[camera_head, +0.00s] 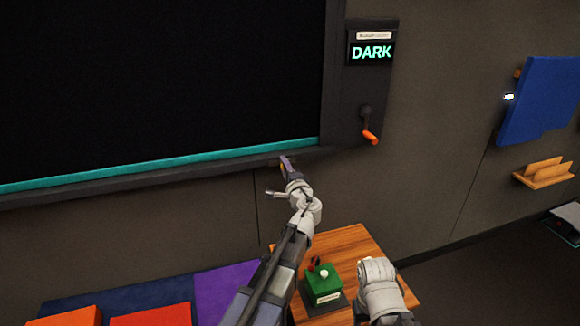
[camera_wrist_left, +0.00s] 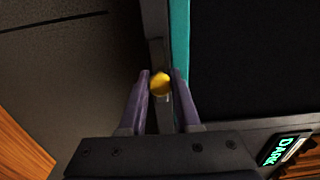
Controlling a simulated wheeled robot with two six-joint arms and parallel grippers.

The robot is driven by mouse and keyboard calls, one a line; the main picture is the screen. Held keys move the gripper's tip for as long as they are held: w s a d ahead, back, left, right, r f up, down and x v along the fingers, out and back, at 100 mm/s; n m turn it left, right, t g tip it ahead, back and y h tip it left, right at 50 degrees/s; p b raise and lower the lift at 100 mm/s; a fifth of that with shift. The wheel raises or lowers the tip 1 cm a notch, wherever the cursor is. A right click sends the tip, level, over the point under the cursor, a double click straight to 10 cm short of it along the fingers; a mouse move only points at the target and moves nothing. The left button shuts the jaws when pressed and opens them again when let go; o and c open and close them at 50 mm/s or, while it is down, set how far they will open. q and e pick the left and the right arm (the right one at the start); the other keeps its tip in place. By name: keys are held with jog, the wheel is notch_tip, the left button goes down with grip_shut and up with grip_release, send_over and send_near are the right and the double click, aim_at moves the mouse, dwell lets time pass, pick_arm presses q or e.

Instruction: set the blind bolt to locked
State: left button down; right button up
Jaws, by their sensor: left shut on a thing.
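The blind bolt's yellow knob (camera_wrist_left: 160,84) shows in the left wrist view, at the sill beside the teal strip along the blind's lower edge. My left gripper (camera_wrist_left: 161,77) has its purple fingers on either side of this knob and is shut on it. In the head view my left gripper (camera_head: 287,163) is at the dark sill below the right end of the black blind (camera_head: 160,80). The fingers mostly hide the bolt there, and its locked or unlocked position cannot be read. My right gripper's fingers do not show.
A sign reading DARK (camera_head: 371,53) is above an orange-handled crank (camera_head: 370,137) right of the blind. A wooden table (camera_head: 350,243) below holds a green box (camera_head: 323,283) with a white button. A blue panel (camera_head: 540,100) and wooden rack (camera_head: 543,173) are at right.

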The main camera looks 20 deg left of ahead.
pick_arm(q)
jog(key=shift+s+a, duration=0.15)
jog(key=c, duration=0.6)
grip_release()
jog(key=v, duration=0.7)
jog(key=shift+s+d, duration=0.2)
jog(key=shift+s, duration=0.15)
